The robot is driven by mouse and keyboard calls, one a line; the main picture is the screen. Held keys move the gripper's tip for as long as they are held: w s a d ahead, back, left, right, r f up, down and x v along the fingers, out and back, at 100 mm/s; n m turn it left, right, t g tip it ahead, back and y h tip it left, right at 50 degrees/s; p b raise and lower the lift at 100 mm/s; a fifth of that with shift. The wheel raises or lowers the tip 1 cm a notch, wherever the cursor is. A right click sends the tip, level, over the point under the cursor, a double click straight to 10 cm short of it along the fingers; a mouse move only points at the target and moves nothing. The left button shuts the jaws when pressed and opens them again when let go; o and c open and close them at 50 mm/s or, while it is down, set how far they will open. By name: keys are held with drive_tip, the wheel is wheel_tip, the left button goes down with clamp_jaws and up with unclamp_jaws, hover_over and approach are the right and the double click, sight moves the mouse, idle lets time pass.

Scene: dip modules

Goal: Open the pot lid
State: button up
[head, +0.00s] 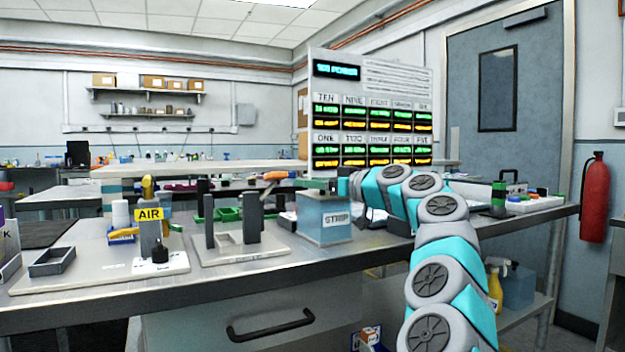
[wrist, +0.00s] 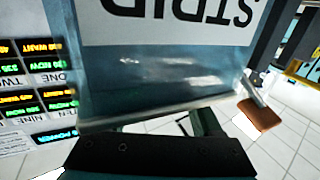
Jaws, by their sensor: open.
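The pot is a blue-grey box labelled STRIP (head: 323,222), upright on the metal bench in the head view. Its flat top, seemingly the lid (head: 322,197), looks closed. In the wrist view the box (wrist: 150,70) is close and upside down, its label inverted, with the pale lid rim (wrist: 165,112) along its lower edge in the picture. My gripper (head: 350,187) is open beside the top right of the box in the head view. Its fingertips are small and partly hidden there, so contact with the lid cannot be told.
Left of the box is a pale plate with dark uprights (head: 247,212), then a yellow AIR-labelled post (head: 150,215). A display board (head: 368,112) stands behind. A fire extinguisher (head: 594,197) hangs at right. Bare bench (head: 250,278) lies in front.

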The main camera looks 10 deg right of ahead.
idle(0.3)
clamp_jaws()
idle(0.5)
idle(0.8)
